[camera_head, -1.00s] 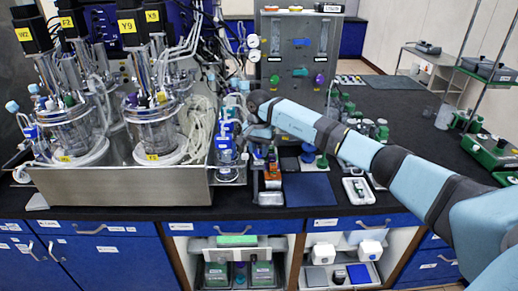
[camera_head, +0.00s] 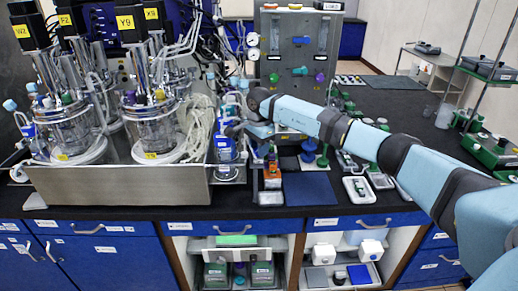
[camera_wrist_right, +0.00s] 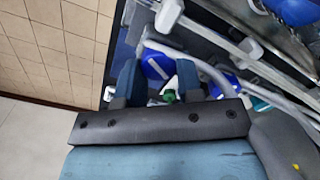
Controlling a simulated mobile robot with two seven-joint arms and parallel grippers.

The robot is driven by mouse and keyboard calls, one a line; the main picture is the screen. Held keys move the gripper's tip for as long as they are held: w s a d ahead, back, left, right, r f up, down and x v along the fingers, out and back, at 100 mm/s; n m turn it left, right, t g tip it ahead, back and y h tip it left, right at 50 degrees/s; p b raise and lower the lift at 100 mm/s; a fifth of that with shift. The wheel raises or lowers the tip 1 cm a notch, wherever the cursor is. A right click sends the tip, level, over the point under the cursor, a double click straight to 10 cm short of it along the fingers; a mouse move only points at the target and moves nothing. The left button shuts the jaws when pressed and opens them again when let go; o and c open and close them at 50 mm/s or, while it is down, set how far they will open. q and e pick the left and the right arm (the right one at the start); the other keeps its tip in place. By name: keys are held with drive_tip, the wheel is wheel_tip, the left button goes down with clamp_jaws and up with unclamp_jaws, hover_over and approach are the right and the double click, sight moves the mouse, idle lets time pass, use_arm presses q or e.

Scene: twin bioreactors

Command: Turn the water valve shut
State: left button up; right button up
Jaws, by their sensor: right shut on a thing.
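My right gripper (camera_head: 238,130) reaches in from the right and is at the right end of the left bioreactor unit. In the right wrist view its two fingers (camera_wrist_right: 156,82) stand apart, with a small green part (camera_wrist_right: 168,96) and blue and white parts between them. The gripper is shut on what appears to be the water valve, which the fingers and wrist mostly hide; its handle angle cannot be told. My left gripper is not in view.
The glass bioreactor vessels (camera_head: 153,130) stand in a steel tray (camera_head: 120,187) to the left, with coiled tubing close to the gripper. A grey panel (camera_head: 297,45) with coloured knobs stands behind my arm. Orange-labelled bottles (camera_head: 272,177) and a dark blue mat (camera_head: 308,190) are in front.

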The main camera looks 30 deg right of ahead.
drive_tip(key=m, duration=0.5)
drive_tip(key=shift+s+m, duration=0.1)
drive_tip(key=shift+m, duration=0.2)
drive_tip(key=m, duration=0.5)
drive_tip(key=shift+s+m, duration=0.1)
drive_tip(key=shift+m, duration=0.3)
drive_tip(key=o, duration=0.9)
drive_tip(key=shift+a, duration=0.1)
wheel_tip(320, 180, up, 14)
drive_tip(key=shift+f+b, duration=0.1)
drive_tip(key=shift+b, duration=0.75)
